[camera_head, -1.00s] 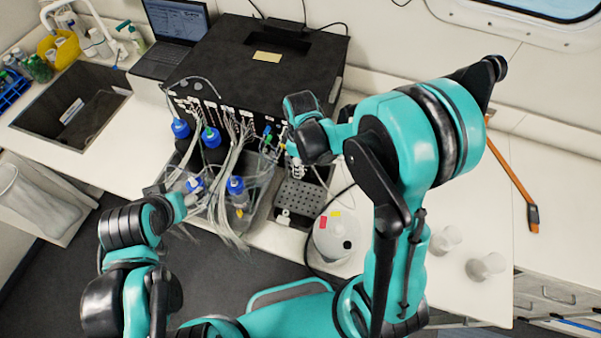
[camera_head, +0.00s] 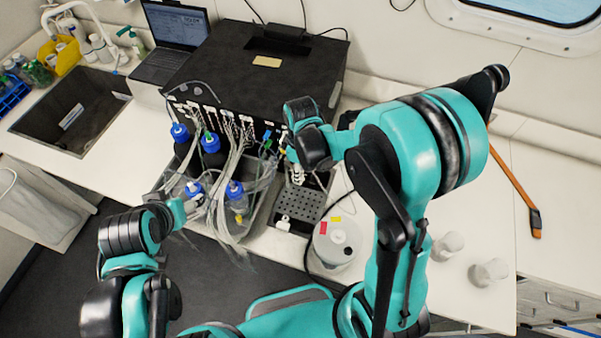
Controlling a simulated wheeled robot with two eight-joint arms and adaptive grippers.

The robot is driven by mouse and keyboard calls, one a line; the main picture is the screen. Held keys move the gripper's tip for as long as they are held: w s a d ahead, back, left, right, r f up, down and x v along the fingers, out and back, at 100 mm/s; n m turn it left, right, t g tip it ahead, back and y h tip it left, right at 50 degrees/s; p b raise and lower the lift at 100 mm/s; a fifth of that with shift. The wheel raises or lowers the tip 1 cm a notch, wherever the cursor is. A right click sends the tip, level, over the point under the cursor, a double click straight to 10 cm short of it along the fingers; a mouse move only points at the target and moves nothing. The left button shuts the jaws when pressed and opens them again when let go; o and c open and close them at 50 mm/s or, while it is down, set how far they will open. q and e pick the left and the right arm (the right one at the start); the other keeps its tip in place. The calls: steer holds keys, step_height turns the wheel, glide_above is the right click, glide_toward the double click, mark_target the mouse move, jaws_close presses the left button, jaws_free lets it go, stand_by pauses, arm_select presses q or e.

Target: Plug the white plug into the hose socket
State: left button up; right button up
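My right arm reaches in from the right, and its gripper (camera_head: 297,172) points down at the right front of the black box, above the back of the dark tray. The wrist hides most of its fingers, so I cannot tell whether it is open or holds anything. I cannot make out the white plug for certain; a small white piece (camera_head: 284,222) sits at the front of the dark tray. The hose socket is not clearly visible; small blue and green fittings (camera_head: 267,138) show on the box front beside my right wrist. My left gripper (camera_head: 192,207) is near the clear bin's left front, its fingers unclear.
The black box (camera_head: 245,90) stands on the white bench. Many thin tubes (camera_head: 232,180) hang from it into the clear bin (camera_head: 262,213) with blue-capped bottles. A dark tray with a holed rack (camera_head: 300,205) and a round white container (camera_head: 338,245) stand to the right.

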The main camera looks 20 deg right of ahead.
stand_by(0.6)
jaws_close()
steer(key=shift+r, duration=0.1)
steer(key=shift+r+p, duration=1.95)
steer(key=shift+r, duration=1)
